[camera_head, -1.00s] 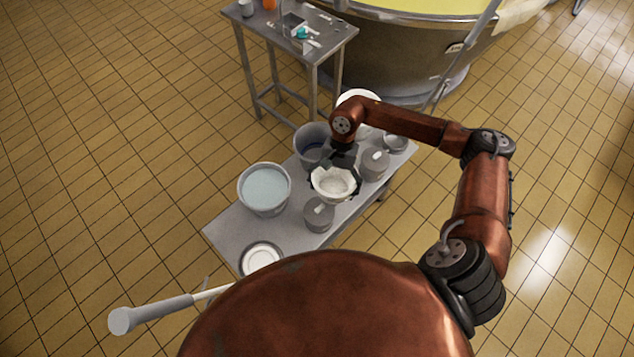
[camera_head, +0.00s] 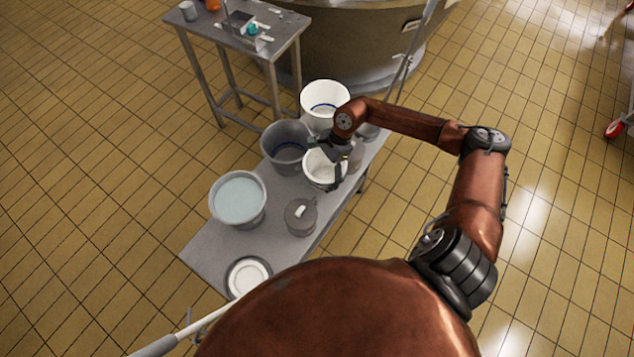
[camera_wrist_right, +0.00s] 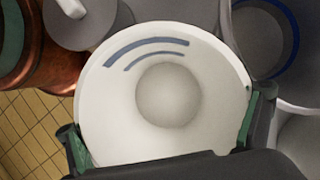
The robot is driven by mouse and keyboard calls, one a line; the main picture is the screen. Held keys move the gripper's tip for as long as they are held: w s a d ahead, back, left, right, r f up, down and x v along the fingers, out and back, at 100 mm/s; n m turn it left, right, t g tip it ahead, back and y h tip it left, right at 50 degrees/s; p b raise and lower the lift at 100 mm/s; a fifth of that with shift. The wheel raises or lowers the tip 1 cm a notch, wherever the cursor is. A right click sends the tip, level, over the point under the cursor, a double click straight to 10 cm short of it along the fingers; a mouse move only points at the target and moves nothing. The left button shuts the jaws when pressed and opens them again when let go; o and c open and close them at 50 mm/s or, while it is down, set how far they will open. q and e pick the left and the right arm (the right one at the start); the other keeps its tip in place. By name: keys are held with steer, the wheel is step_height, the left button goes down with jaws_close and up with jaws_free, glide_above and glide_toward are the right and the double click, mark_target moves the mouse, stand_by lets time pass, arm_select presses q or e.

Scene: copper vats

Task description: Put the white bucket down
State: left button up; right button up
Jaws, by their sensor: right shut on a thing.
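My right gripper (camera_head: 336,168) is shut on a white bucket (camera_head: 318,172), with its fingers at opposite sides of the rim. The bucket is upright and over the grey bench (camera_head: 215,255), between a grey bucket and a lidded can. I cannot tell whether its base touches the bench. In the right wrist view the empty inside of the bucket (camera_wrist_right: 168,95) shows, with blue curved marks on its wall. The gripper (camera_wrist_right: 165,140) holds it there from the near side. A second white bucket (camera_head: 325,98) stands farther back. My left gripper is out of view.
A bucket of pale liquid (camera_head: 238,200), an empty grey bucket (camera_head: 287,146), a lidded can (camera_head: 300,217) and a round white-topped container (camera_head: 248,275) crowd the bench. A small metal table (camera_head: 245,35) and a large vat (camera_head: 350,45) stand behind.

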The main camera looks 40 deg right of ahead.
mark_target(325, 172)
steer(key=shift+f, duration=0.95)
step_height(325, 172, down, 3)
steer(key=shift+r+b, duration=0.15)
steer(key=shift+b, duration=0.35)
steer(key=shift+f, duration=0.65)
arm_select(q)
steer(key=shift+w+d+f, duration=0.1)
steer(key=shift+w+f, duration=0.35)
arm_select(e)
steer(key=shift+f, duration=0.1)
steer(key=shift+f, duration=0.15)
steer(key=o, duration=1.1)
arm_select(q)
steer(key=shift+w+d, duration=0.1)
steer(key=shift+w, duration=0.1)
arm_select(e)
steer(key=o, duration=0.3)
